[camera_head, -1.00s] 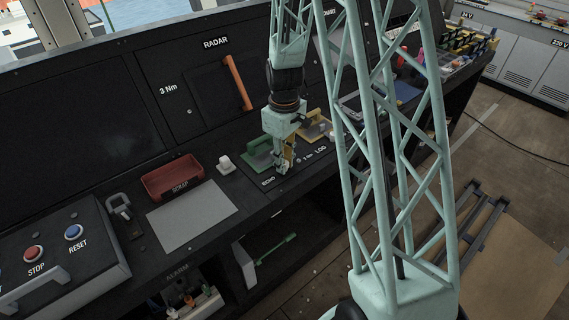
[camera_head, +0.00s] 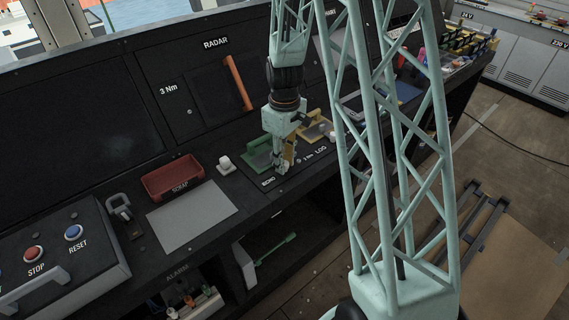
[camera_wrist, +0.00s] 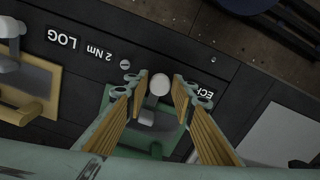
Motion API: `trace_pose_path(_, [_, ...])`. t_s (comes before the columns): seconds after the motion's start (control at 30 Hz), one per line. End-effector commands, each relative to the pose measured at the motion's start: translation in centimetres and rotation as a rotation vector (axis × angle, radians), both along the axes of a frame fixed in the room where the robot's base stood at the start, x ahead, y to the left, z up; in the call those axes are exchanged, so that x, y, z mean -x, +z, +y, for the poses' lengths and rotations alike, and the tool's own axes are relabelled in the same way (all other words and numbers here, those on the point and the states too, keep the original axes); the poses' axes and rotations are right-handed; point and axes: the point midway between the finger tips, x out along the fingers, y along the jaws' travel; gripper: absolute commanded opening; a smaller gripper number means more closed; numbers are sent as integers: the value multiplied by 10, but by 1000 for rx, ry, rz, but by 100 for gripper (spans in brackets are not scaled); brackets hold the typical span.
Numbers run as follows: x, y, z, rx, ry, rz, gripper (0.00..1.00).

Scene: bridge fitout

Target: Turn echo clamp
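The echo clamp is a green base (camera_head: 255,161) with a pale lever and a round white knob, set in the console beside the ECHO label. In the wrist view its green base (camera_wrist: 118,104) and white knob (camera_wrist: 159,85) show between my fingers. My gripper (camera_wrist: 161,82) is open, with one ribbed, tan-padded finger on each side of the knob and a small gap visible on both sides. In the head view my gripper (camera_head: 284,168) points down at the clamp's front end and hides its knob.
The yellow LOG clamp (camera_head: 316,131) sits just right of the echo clamp; it also shows in the wrist view (camera_wrist: 38,98). A red scrap tray (camera_head: 172,179), a white knob-like part (camera_head: 225,164) and a grey mat (camera_head: 192,216) lie left. The orange radar handle (camera_head: 239,83) is behind.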

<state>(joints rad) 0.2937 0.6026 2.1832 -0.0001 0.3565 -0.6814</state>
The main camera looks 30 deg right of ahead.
Motion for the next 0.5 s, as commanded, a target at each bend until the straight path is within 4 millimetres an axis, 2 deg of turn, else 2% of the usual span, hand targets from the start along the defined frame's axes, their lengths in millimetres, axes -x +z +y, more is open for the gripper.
trace_pose_path(0.5, [-1,48,0,1,0,-4,23])
